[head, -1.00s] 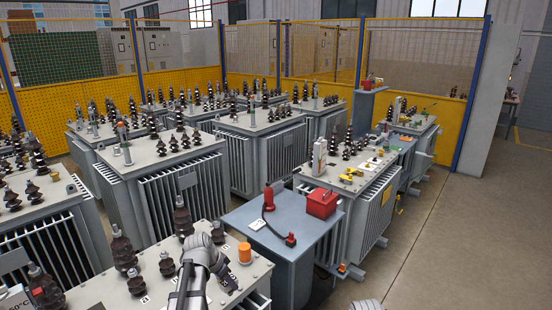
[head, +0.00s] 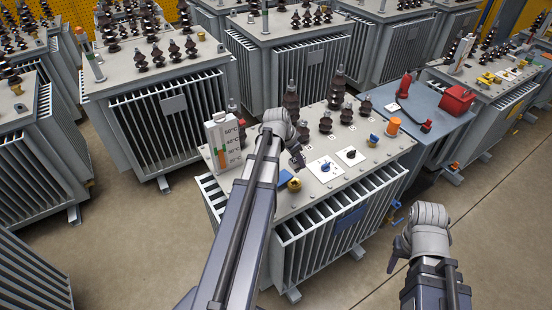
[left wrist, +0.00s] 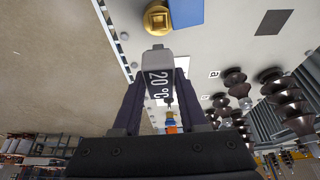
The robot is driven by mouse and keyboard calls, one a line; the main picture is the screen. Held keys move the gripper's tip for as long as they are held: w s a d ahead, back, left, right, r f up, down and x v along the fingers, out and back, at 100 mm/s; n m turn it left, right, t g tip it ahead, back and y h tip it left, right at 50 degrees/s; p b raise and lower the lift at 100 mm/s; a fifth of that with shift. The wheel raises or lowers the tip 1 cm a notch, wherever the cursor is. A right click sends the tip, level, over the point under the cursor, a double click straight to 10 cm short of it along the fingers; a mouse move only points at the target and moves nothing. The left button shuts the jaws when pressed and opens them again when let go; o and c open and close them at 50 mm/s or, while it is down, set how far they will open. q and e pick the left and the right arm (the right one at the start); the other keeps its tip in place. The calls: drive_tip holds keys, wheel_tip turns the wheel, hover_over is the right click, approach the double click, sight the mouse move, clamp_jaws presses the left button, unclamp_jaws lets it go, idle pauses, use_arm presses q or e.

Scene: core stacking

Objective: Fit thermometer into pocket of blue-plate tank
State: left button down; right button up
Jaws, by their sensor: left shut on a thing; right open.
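The blue-plate tank (head: 378,165) stands in the middle of the head view, with a blue plate (head: 349,218) on its finned side. A brass pocket (head: 294,184) sits on its top beside a blue square (head: 285,177); the left wrist view shows this brass pocket (left wrist: 158,18) ahead of the fingers. My left gripper (head: 298,158) is above the tank top, shut on the thermometer (left wrist: 158,60), a pale block labelled 20 °C. The thermometer is mostly hidden in the head view and appears apart from the pocket. My right gripper (head: 396,256) is open and empty, right of the tank.
A scale panel (head: 222,138) stands at the tank's left corner. Several dark insulators (head: 337,90), an orange cap (head: 394,126) and small switches rise from the top. A grey-blue table (head: 420,100) with a red box (head: 457,99) stands behind right. Front floor is clear.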

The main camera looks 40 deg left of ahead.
sight(296, 169)
use_arm(q)
drive_tip(key=shift+s+a+r, duration=0.1)
drive_tip(key=shift+s+a, duration=0.1)
drive_tip(key=shift+r, duration=0.15)
drive_tip(key=shift+p, duration=0.35)
drive_tip(key=shift+w, duration=0.1)
drive_tip(key=shift+f+b, duration=2.95)
drive_tip(key=shift+b, duration=0.05)
drive_tip(key=shift+f+b, duration=1.55)
drive_tip(key=shift+c, duration=1.8)
unclamp_jaws()
